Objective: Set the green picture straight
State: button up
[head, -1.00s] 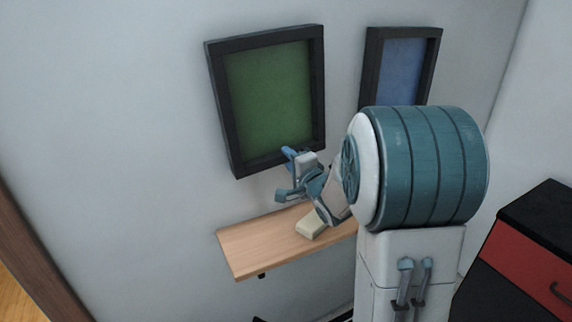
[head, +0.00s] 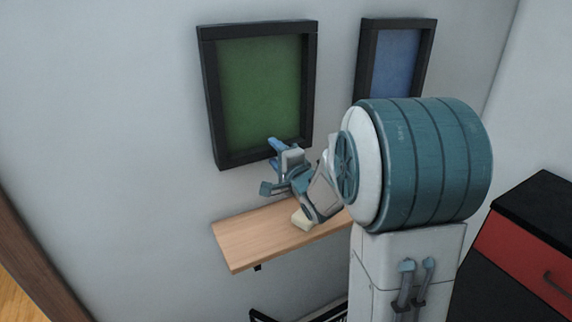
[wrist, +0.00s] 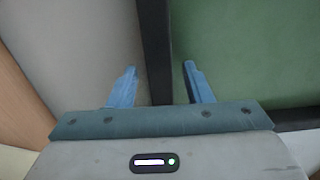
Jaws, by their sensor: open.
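The green picture (head: 258,95), in a thick dark frame, hangs on the grey wall in the head view. Its sides look close to upright; a small tilt is hard to judge. My gripper (head: 272,167) is at its lower edge, right of the middle. In the wrist view my gripper (wrist: 159,84) is open, with one blue finger on each side of the dark frame bar (wrist: 155,45). The right finger is over the green canvas side, the left one over bare wall. Contact with the bar cannot be told. My wrist hides part of the frame.
A blue picture (head: 396,62) in a dark frame hangs to the right, partly behind my arm. A black and red cabinet (head: 530,230) stands at the right.

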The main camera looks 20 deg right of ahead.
jog(key=b+v, duration=0.5)
jog(key=v, duration=0.8)
jog(key=shift+s+d, duration=0.1)
jog(key=shift+s, duration=0.05)
jog(key=s+a+n+g+h+p, duration=0.2)
jog(key=s+n+g+p, duration=0.4)
jog(key=s, duration=0.3)
jog(key=s+a+n+g+h+p, duration=0.1)
jog(key=s+a+n+g+p, duration=0.1)
jog(key=s+n+g+p, duration=0.4)
jog(key=s+n+g, duration=0.2)
jog(key=s+n, duration=0.1)
jog(key=shift+a+g+h+p, duration=0.2)
jog(key=shift+g+h+p, duration=0.15)
jog(key=shift+g+h, duration=0.05)
jog(key=shift+f, duration=0.15)
dwell(1.0)
